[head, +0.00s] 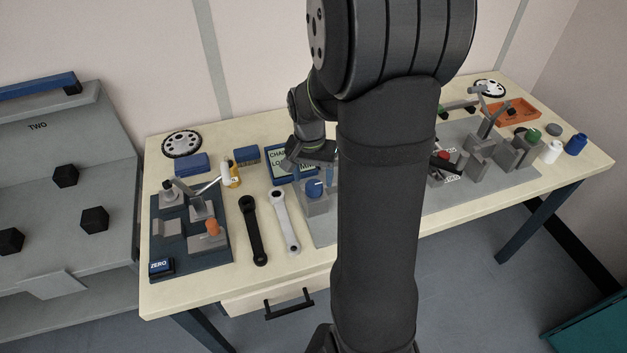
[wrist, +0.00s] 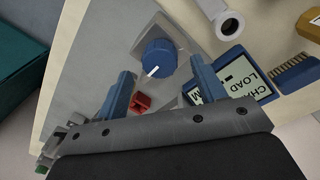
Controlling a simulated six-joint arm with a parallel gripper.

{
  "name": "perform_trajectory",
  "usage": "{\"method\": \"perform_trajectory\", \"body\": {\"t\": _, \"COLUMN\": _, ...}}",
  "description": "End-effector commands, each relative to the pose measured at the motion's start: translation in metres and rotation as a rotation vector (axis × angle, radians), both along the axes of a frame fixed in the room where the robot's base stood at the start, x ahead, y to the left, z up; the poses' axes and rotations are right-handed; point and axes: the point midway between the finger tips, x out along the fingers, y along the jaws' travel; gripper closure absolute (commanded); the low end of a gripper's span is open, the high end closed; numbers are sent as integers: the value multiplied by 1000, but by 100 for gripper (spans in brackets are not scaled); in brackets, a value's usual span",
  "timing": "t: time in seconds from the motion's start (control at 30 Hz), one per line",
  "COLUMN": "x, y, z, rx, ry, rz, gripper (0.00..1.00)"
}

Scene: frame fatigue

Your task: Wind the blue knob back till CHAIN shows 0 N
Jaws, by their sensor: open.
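The blue knob (head: 314,188) stands on a grey block on the grey plate. In the wrist view the knob (wrist: 158,56) has a white pointer line, aimed toward the lower left. My gripper (head: 312,175) is over the knob and points down. In the wrist view its blue fingers (wrist: 161,70) are apart, one on each side of the knob, with visible gaps; I cannot tell their height against it. The blue-framed display (head: 277,172) stands behind the knob, partly hidden by my gripper. It also shows in the wrist view (wrist: 236,82), with CHAIN and LOAD partly legible and its number unreadable.
A small red part (wrist: 141,102) lies near the left finger in the wrist view. A black wrench (head: 253,230) and a light wrench (head: 285,222) lie left of the knob. A dark fixture (head: 205,262) with a ZERO button is farther left. My arm hides the table's middle.

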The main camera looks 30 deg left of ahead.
Motion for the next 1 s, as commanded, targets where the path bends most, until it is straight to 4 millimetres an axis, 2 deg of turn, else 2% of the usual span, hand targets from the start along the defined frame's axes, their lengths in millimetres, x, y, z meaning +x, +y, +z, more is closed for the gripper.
{"method": "perform_trajectory", "body": {"t": 0.03, "x": 0, "y": -1, "z": -8, "rx": -3, "ry": 3, "rz": 0, "gripper": 36}}
{"method": "perform_trajectory", "body": {"t": 0.2, "x": 1, "y": -1, "z": -21, "rx": 0, "ry": 0, "rz": 0, "gripper": 36}}
{"method": "perform_trajectory", "body": {"t": 0.53, "x": 1, "y": -1, "z": -25, "rx": 0, "ry": 0, "rz": -1, "gripper": 36}}
{"method": "perform_trajectory", "body": {"t": 0.77, "x": 1, "y": -1, "z": -24, "rx": 1, "ry": 0, "rz": -1, "gripper": 81}}
{"method": "perform_trajectory", "body": {"t": 1.0, "x": 0, "y": -1, "z": -24, "rx": 0, "ry": 0, "rz": 66, "gripper": 81}}
